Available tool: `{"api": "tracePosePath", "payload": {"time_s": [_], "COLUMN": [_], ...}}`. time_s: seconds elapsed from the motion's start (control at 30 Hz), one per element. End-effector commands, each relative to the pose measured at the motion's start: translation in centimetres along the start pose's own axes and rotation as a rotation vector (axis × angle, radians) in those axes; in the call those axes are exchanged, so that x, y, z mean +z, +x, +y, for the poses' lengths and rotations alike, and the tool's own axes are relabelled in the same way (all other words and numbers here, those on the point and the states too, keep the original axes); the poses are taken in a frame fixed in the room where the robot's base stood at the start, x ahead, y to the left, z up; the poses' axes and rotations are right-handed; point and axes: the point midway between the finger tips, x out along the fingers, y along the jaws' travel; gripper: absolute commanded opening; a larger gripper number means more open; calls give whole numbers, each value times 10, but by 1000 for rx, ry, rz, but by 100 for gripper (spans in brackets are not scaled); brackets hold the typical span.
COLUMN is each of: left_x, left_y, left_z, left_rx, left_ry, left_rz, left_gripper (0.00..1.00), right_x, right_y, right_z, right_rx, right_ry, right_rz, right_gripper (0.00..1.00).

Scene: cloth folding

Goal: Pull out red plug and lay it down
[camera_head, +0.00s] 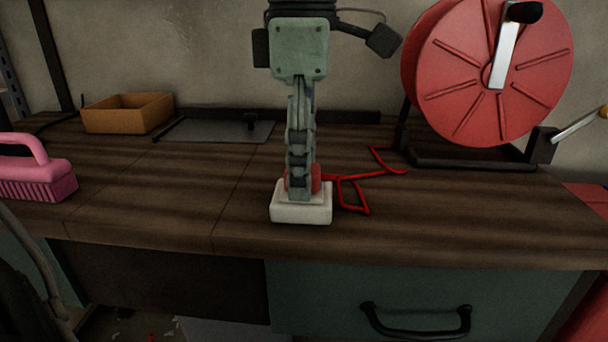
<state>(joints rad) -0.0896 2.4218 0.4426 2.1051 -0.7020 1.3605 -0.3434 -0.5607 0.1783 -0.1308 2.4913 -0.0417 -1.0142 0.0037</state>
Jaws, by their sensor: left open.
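The red plug (316,179) sits at the top of a white socket block (302,213) near the front of the wooden workbench. A red cord (354,197) runs from the plug to the right in a loose loop on the bench. My left gripper (300,193) points straight down over the block, with its fingertips at the plug. The gripper is open. Its fingers line up in this view and hide much of the plug, so I cannot tell whether they touch it. My right gripper is out of view.
A large red cable reel (455,85) on a dark stand is at the back right. A pink brush (40,180) lies at the left edge. An orange-brown box (128,114) and a flat grey plate (205,131) are at the back left. Bare bench top (440,215) lies right of the block.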

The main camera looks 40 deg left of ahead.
Motion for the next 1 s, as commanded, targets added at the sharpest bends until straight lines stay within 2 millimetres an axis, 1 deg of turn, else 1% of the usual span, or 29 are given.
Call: {"api": "tracePosePath", "payload": {"time_s": [0.53, 0.9, 1.0], "left_x": [0, 0, 0], "left_y": [0, 0, 0], "left_z": [0, 0, 0], "left_rx": [0, 0, 0], "left_ry": [0, 0, 0], "left_rz": [0, 0, 0], "left_gripper": [57, 11, 0], "right_x": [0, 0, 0], "right_y": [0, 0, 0], "right_z": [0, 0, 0], "right_rx": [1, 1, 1], "right_ry": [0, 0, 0], "right_rz": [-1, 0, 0], "right_gripper": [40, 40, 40]}}
